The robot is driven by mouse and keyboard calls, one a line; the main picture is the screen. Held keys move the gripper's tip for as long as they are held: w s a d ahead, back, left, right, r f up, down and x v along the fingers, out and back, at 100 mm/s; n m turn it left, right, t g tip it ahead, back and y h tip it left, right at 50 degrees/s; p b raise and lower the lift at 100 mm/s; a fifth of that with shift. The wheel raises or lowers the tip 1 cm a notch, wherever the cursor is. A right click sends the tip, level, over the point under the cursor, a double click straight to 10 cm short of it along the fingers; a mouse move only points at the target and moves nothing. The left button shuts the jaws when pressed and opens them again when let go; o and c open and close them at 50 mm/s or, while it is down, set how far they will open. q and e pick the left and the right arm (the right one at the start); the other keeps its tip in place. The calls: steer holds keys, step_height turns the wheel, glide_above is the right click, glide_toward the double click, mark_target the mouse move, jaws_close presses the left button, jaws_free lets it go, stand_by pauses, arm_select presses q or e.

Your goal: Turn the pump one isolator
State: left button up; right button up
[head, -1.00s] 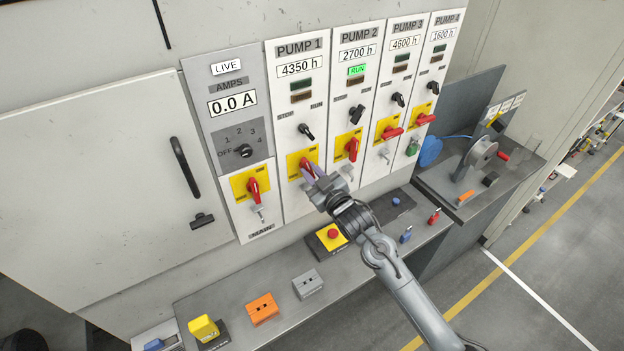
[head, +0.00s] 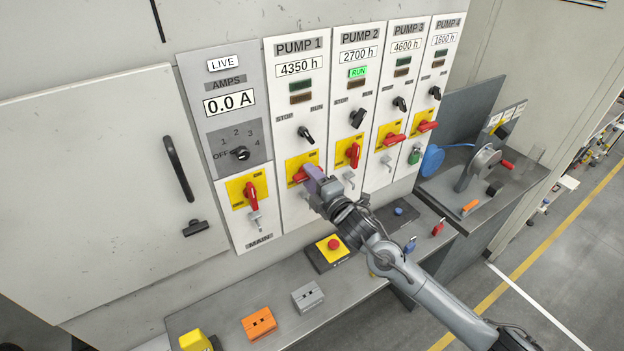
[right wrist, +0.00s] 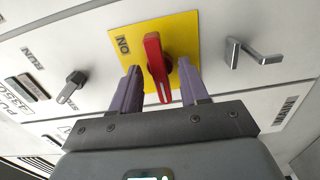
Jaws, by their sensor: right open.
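The pump 1 isolator is a red handle (head: 301,174) on a yellow plate (head: 292,163), low on the PUMP 1 panel. In the head view the handle lies nearly crosswise, partly hidden by my right gripper (head: 314,180). In the right wrist view the red handle (right wrist: 156,62) stands between the two purple fingers of my right gripper (right wrist: 162,90), with gaps visible on both sides. The gripper is open around it. An ON label (right wrist: 123,45) shows on the yellow plate (right wrist: 184,30). My left gripper is not in view.
A metal hasp (right wrist: 257,52) and a black selector (right wrist: 72,85) flank the plate. The pump 2 isolator (head: 354,154) is upright beside my gripper. A shelf below holds a yellow emergency-stop box (head: 328,257), an orange box (head: 259,323) and a grey box (head: 308,297).

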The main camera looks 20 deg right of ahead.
steer(key=shift+s, duration=0.1)
steer(key=shift+s+d+p, duration=0.2)
steer(key=shift+s+p, duration=0.25)
steer(key=shift+s, duration=0.4)
steer(key=s+d+p, duration=0.1)
steer(key=s+p, duration=0.1)
steer(key=s, duration=0.4)
stand_by(0.4)
steer(key=shift+d, duration=0.1)
